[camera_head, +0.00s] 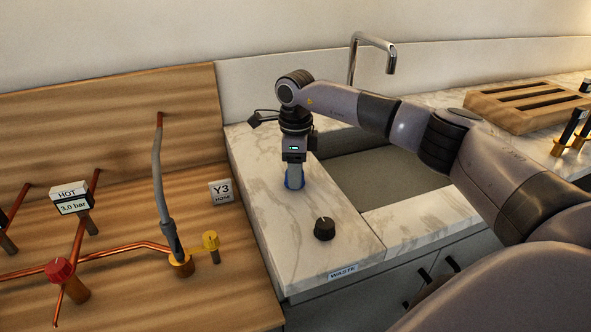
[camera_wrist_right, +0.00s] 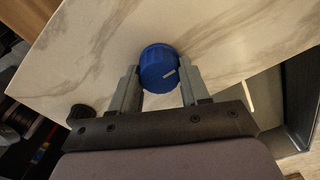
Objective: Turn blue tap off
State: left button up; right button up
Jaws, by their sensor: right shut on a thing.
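The blue tap (camera_wrist_right: 158,68) is a round ridged knob with a pale pointer line, standing on the marble counter. In the head view only a little of the blue tap (camera_head: 287,182) shows, around my fingers. My right gripper (camera_head: 294,180) points down at it from above. In the right wrist view my right gripper (camera_wrist_right: 160,82) has one finger on each side of the knob and is shut on it. My left gripper is in neither view.
A black knob (camera_head: 324,229) stands nearer the counter front, by the WASTE label (camera_head: 342,272). The sink (camera_head: 385,185) lies right of my gripper, with a chrome faucet (camera_head: 352,60) behind.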

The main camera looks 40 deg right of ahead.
jog(key=o, duration=1.1)
jog(key=shift+c, duration=0.2)
notch_tip(320, 180, up, 7)
jog(key=shift+r+b, duration=0.1)
jog(key=shift+b, duration=0.35)
